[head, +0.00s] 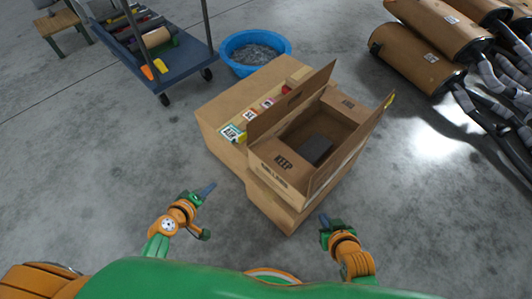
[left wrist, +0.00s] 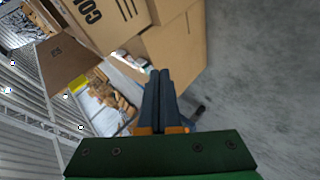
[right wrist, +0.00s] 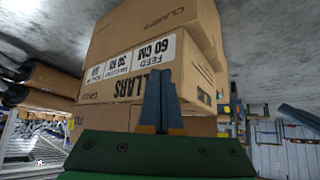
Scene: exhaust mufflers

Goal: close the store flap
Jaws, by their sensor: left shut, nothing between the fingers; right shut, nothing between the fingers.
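The open cardboard box (head: 265,165), marked KEEP, sits on top of other cartons. Its left flap (head: 285,103) and right flap (head: 362,135) both stand up. A dark block (head: 317,149) lies inside. My left gripper (head: 212,185) is shut and empty, low in front and left of the boxes; its closed fingers (left wrist: 160,85) show in the left wrist view with cartons beyond. My right gripper (head: 322,216) is shut and empty, near the right front of the boxes, apart from the flaps. In the right wrist view its fingers (right wrist: 160,95) point at labelled cartons (right wrist: 150,45).
Small coloured boxes (head: 240,128) lie on the carton left of the open box. A blue tub (head: 255,68) and a cart (head: 187,72) stand behind. Mufflers (head: 412,60) with pipes lie at the right. The grey floor around my grippers is clear.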

